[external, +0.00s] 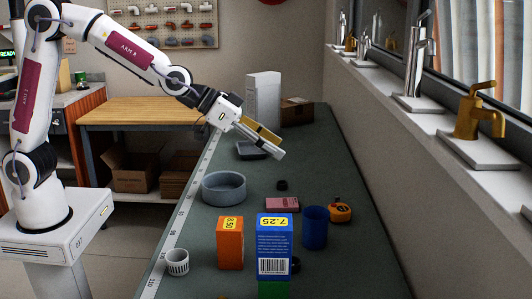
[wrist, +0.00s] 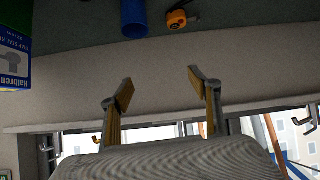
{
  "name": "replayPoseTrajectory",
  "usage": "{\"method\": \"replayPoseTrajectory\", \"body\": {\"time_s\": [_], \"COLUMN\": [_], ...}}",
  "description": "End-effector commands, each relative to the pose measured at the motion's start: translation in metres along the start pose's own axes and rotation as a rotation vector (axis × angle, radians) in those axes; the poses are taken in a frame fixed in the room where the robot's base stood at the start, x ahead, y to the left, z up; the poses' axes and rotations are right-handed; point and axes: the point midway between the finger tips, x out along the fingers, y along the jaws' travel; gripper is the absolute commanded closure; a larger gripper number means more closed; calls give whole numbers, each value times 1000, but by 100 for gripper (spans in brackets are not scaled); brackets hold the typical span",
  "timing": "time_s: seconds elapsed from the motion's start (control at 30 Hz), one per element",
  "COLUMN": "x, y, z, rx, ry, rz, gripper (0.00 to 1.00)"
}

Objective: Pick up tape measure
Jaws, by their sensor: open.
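The tape measure (external: 340,211) is small, orange and black, and lies on the green counter to the right of a blue cup. It also shows at the top of the wrist view (wrist: 176,19), beyond my fingertips. My gripper (external: 268,145) is open and empty, held above the counter farther back and to the left of the tape measure. In the wrist view my two yellow-padded fingers (wrist: 160,88) stand apart with only the wall between them.
A blue cup (external: 315,228), a blue box (external: 274,245) and an orange box (external: 230,243) stand near the tape measure. A pink block (external: 282,204) and a grey round bowl (external: 223,188) lie farther left. The wall and sill (external: 430,110) border the counter's right side.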

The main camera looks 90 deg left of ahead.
Motion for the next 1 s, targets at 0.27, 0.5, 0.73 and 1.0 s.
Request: {"method": "replayPoseTrajectory", "body": {"time_s": [0.27, 0.5, 0.73, 1.0], "x": [63, 114, 159, 194], "y": [-13, -27, -42, -56], "z": [-5, -3, 5, 16], "rx": [-12, -20, -25, -25], "ry": [64, 121, 175, 221], "rz": [-36, -74, -116, -155], "gripper": [38, 38, 38, 38]}}
